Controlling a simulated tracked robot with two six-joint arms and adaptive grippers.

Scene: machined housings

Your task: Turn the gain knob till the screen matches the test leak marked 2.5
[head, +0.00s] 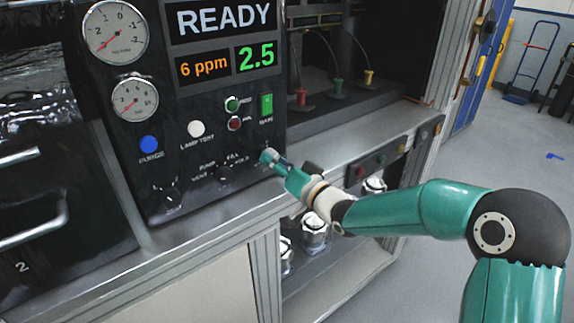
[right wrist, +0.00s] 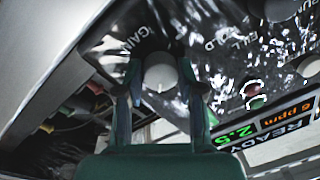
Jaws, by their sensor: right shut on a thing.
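The screen (head: 222,45) on the black panel shows READY in white, 6 ppm in orange and 2.5 in green. In the right wrist view, the gain knob (right wrist: 160,70) is a round grey knob below the word GAIN. My right gripper (head: 269,157) is at the lower right of the panel, with its two fingers on either side of the gain knob, shut on it. In the head view the gripper largely hides this knob. Fittings with red (head: 301,96), green (head: 338,86) and yellow (head: 369,78) parts stand in the recess on the right; no 2.5 mark is legible on them. My left gripper is not in view.
Two gauges (head: 115,32) are at the panel's upper left. A metal ledge (head: 200,225) runs below the panel.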

